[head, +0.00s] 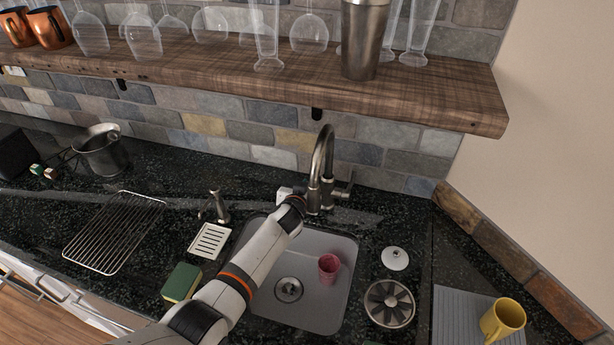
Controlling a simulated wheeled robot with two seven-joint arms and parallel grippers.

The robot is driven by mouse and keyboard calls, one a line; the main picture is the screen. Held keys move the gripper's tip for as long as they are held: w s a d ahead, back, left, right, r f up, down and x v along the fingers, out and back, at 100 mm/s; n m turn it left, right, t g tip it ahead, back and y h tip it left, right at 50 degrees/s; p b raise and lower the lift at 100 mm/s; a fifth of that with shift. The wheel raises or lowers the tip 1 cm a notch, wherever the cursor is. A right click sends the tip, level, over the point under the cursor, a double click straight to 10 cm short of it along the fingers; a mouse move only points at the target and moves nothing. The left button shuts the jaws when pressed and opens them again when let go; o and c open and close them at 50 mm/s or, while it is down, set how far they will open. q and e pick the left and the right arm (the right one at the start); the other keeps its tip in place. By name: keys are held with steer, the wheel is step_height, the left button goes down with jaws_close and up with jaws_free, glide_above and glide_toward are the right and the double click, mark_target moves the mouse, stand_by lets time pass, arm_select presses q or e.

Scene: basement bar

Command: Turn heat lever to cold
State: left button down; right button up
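A dark metal gooseneck faucet (317,175) stands at the back edge of the sink. Its short lever (342,191) sticks out to the right of the faucet body. My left arm comes in from the lower left and reaches over the sink. My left gripper (287,192) is at the left side of the faucet, on the side away from the lever. Its fingers are small and mostly hidden by the wrist, so I cannot tell whether they are open or touch the faucet. My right gripper is not in view.
The sink (330,310) holds a pink cup (329,268). A soap dispenser (219,207), a sponge (181,283) and a wire rack (114,232) are left. A white lid (395,258), a round strainer (389,303) and a yellow mug (502,320) are right. A wooden shelf (440,95) with glasses hangs above.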

arm_select(q)
steer(key=shift+w, duration=0.1)
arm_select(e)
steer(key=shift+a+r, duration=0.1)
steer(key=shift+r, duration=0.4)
arm_select(q)
steer(key=shift+r, duration=0.1)
steer(key=c, duration=1.3)
jaws_free()
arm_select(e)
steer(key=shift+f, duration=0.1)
